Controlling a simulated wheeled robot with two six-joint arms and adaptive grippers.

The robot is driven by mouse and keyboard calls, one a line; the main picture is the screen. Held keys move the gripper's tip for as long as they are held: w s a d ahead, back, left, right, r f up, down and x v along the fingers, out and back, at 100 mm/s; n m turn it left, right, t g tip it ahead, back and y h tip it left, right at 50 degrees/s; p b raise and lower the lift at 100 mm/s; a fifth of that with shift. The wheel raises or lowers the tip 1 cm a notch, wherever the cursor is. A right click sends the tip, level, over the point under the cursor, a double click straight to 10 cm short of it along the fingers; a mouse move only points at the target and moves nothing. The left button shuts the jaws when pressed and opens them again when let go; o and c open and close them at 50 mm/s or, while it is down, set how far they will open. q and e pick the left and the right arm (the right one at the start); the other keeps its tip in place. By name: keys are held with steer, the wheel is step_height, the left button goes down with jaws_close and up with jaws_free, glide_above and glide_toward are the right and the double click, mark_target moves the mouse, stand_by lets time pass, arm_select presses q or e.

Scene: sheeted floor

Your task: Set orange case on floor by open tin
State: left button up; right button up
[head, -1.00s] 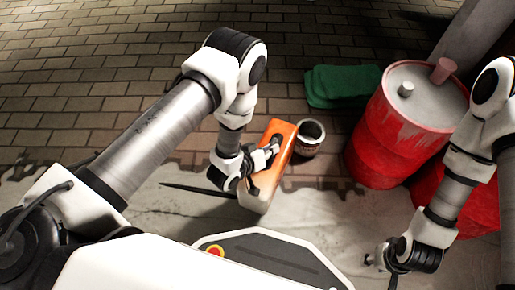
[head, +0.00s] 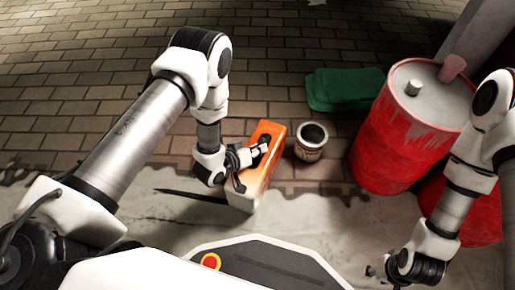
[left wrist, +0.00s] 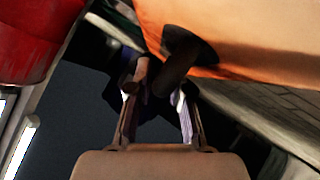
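The orange case (head: 267,141), with a pale lower end and a dark recessed grip, stands out in the middle of the head view. My left gripper (head: 260,149) is on its dark grip and appears shut on it. In the left wrist view the orange case (left wrist: 240,30) fills the upper right, and the left gripper's fingers (left wrist: 160,95) are either side of the dark grip. The open tin (head: 311,140) stands upright just right of the case, with a small gap between. Whether the case touches the floor is unclear. My right gripper (head: 371,270) is low at right, small and away from both.
Red barrels (head: 385,140) stand at the right, behind my right arm. A folded green cloth (head: 345,88) lies behind the tin. A thin dark rod (head: 190,194) lies left of the case.

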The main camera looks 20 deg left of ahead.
arm_select(q)
steer(key=shift+o, duration=0.3)
steer(key=shift+r, duration=0.25)
steer(key=p+v, duration=0.5)
steer(key=v, duration=0.6)
steer(key=shift+s+a+r+p, duration=0.15)
steer(key=shift+s+a+p, duration=0.1)
steer(key=shift+p, duration=0.15)
steer(key=shift+s, duration=0.1)
steer(key=s+g, duration=0.1)
steer(key=s+f+g+y, duration=0.1)
steer(key=s+a+f+m+g, duration=0.1)
steer(key=s, duration=0.1)
steer(key=shift+s+a+f+g+y, duration=0.1)
steer(key=shift+a+f+g+y, duration=0.05)
steer(key=shift+f+g+y, duration=0.2)
steer(key=s+a+g+y, duration=0.1)
steer(key=s+a+g, duration=0.1)
steer(key=s, duration=0.4)
steer(key=s+a+r+g+y, duration=0.1)
steer(key=s+a+g+y, duration=0.1)
steer(key=s+g, duration=0.3)
steer(key=s, duration=0.2)
steer(key=shift+s+m, duration=0.25)
steer(key=shift+m, duration=0.15)
